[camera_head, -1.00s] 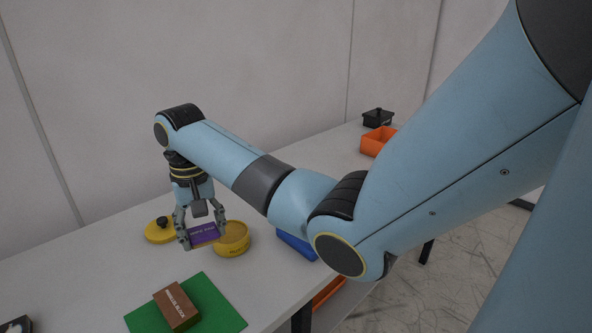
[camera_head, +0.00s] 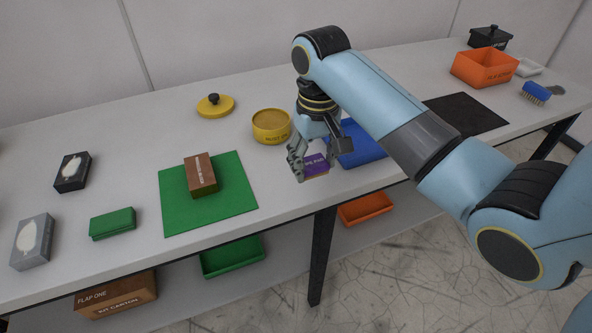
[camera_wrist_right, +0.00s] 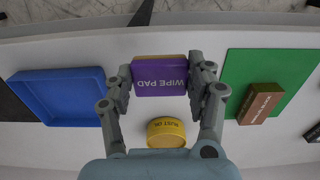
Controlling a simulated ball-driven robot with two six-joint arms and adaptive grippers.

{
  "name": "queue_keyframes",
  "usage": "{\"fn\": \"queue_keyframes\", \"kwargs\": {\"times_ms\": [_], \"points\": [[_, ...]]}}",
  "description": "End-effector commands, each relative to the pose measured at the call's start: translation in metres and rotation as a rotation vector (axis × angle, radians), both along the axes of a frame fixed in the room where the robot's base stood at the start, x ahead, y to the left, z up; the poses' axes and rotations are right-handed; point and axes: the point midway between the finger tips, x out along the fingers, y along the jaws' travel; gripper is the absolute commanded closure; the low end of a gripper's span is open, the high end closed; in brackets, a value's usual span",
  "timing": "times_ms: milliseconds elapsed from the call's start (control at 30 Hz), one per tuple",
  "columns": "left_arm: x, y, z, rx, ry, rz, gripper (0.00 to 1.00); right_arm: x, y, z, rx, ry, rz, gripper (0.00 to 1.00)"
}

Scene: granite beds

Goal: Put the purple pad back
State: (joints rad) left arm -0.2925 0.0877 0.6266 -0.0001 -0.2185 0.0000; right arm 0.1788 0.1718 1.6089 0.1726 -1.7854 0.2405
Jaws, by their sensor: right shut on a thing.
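My right gripper (camera_head: 310,172) is shut on the purple pad (camera_head: 316,163), gripping it by its two ends. The pad has a thin tan layer along one side, and its label reads "WIPE PAD" in the right wrist view (camera_wrist_right: 160,76). The pad is near the table's front edge, between the green mat (camera_head: 225,208) and the blue tray (camera_head: 366,152). I cannot tell whether it touches the table. The blue tray is partly hidden behind my arm in the head view; the right wrist view shows its inside (camera_wrist_right: 62,92) empty. My left gripper is not in view.
A yellow tin (camera_head: 271,127) stands just behind the gripper, its yellow lid (camera_head: 214,106) beyond it. A brown block (camera_head: 200,176) lies on the mat. At right are a dark mat (camera_head: 466,114), an orange bin (camera_head: 484,69) and a blue brush (camera_head: 536,92).

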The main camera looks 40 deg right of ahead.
Motion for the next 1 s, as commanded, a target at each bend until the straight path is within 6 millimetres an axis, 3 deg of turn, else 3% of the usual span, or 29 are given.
{"fn": "queue_keyframes", "kwargs": {"times_ms": [100, 333, 467, 700, 1000], "points": [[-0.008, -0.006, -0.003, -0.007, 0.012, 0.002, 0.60, 0.029, 0.001, -0.017, 0.001, 0.002, -0.002, 0.82], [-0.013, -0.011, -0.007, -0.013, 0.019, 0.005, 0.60, 0.060, 0.001, -0.036, 0.000, 0.000, -0.001, 0.82], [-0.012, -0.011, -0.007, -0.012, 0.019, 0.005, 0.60, 0.062, 0.001, -0.044, 0.000, 0.003, -0.001, 0.82], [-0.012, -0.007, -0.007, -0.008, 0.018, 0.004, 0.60, 0.062, 0.002, -0.076, 0.000, 0.000, 0.000, 0.82], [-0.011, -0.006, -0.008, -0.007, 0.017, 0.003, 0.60, 0.062, 0.001, -0.078, 0.000, 0.000, 0.000, 0.82]]}}
